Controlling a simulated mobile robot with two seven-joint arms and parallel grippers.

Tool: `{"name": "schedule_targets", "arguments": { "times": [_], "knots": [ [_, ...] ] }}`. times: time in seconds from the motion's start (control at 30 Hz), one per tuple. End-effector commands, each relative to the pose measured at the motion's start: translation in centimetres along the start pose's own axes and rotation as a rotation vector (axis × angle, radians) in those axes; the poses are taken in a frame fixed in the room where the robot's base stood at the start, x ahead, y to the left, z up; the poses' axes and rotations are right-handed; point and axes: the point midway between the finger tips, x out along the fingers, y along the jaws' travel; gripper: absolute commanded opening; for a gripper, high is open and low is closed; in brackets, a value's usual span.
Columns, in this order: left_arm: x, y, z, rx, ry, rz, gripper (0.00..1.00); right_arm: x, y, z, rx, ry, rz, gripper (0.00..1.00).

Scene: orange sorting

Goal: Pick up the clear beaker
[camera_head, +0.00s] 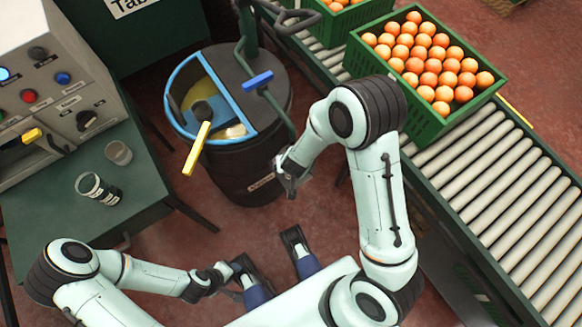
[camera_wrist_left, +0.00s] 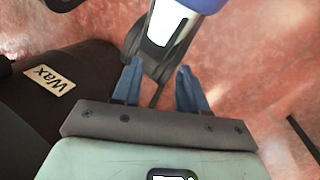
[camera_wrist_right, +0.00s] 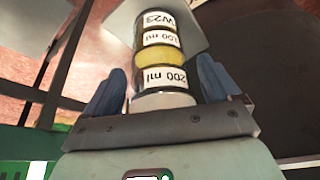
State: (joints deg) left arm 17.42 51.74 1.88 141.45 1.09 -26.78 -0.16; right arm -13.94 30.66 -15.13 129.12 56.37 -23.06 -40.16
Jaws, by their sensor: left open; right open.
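A clear beaker (camera_head: 118,153) stands on the dark green table at the left in the head view. A second clear vessel (camera_head: 97,188) with dark bands and a white label stands just in front of it. My left gripper (camera_head: 230,276) is open and empty low over the floor, right of the table; its spread fingers show in the left wrist view (camera_wrist_left: 160,72). My right gripper (camera_head: 290,178) is open beside the barrel. In the right wrist view a labelled vessel (camera_wrist_right: 160,56), marked in ml, appears between its fingers; I cannot tell whether they touch it.
A dark wax barrel (camera_head: 262,180) with a blue rim stands between the table (camera_head: 40,225) and the roller conveyor (camera_head: 480,165). A yellow-handled tool (camera_head: 196,150) leans over its rim. A green crate (camera_head: 420,130) of oranges sits on the conveyor. A machine (camera_head: 45,85) stands on the table.

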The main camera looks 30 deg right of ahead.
Motion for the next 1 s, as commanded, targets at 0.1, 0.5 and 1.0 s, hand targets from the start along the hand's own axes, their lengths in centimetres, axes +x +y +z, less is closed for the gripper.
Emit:
{"name": "schedule_targets", "arguments": {
  "times": [0.1,0.5,1.0],
  "knots": [
    [0.4,-0.2,-0.7,-0.002,0.02,-0.001,0.43,0.6,-0.1,0.0,-0.001,0.0,-0.002,0.9],
    [0.2,-0.1,-0.6,-0.002,0.017,-0.001,0.43,0.5,-0.1,-0.1,-0.001,0.001,-0.002,0.22],
    [-0.9,0.3,1.0,0.002,-0.028,0.001,0.43,-0.9,-0.1,-0.7,0.0,0.003,-0.002,0.22]
  ]
}}
